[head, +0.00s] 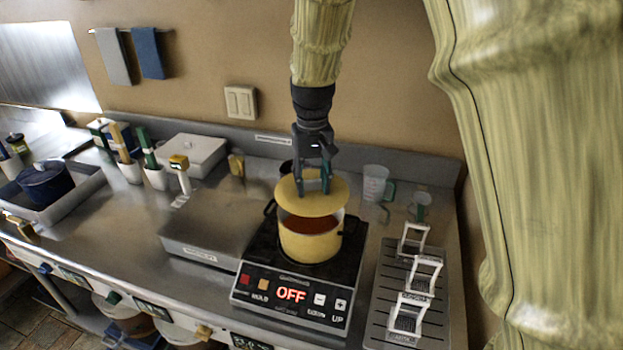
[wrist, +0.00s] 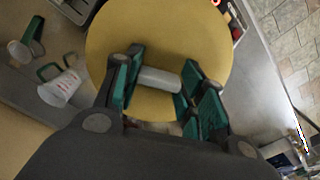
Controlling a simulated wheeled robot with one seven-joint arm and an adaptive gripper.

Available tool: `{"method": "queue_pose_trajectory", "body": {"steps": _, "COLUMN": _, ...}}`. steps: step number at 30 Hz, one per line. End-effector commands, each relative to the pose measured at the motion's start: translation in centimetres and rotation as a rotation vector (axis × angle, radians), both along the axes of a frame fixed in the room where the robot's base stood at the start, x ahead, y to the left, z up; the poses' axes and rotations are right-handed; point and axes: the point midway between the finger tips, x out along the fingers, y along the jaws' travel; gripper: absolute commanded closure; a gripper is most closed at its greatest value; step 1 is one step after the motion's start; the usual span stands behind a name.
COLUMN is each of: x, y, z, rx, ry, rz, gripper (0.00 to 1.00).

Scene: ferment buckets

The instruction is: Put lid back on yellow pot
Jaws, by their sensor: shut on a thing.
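The yellow pot (head: 309,243) stands upright on a hot plate and holds reddish-brown contents. The yellow round lid (head: 330,203) is above the pot, slightly tilted, with a gap at the front through which the contents show. It also fills the upper middle of the wrist view (wrist: 150,40), with a pale bar handle (wrist: 158,80). My gripper (head: 312,188) points down over the lid, its green-padded fingers shut on the lid's handle. In the wrist view the fingers (wrist: 157,90) lie on both sides of the handle. The lid hides the pot's back rim.
The hot plate (head: 290,290) reads OFF. A rack with white frames (head: 420,285) stands right of it, and measuring cups (head: 376,183) stand behind. A flat steel scale (head: 205,235) is at the left. The wall (head: 390,90) is close behind the counter.

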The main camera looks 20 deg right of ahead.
Motion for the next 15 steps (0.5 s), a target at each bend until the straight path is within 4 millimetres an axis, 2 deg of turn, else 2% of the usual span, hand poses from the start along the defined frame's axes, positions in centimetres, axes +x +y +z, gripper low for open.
{"method": "queue_pose_trajectory", "body": {"steps": 1, "x": 0.2, "y": 0.0, "z": -1.1, "rx": -0.001, "ry": 0.003, "rz": 0.0, "gripper": 0.86}}
{"method": "queue_pose_trajectory", "body": {"steps": 3, "x": 0.3, "y": 0.0, "z": -1.7, "rx": -0.001, "ry": 0.004, "rz": -0.001, "gripper": 0.86}}
{"method": "queue_pose_trajectory", "body": {"steps": 15, "x": 0.3, "y": -0.1, "z": -4.2, "rx": 0.0, "ry": 0.004, "rz": -0.002, "gripper": 0.86}}
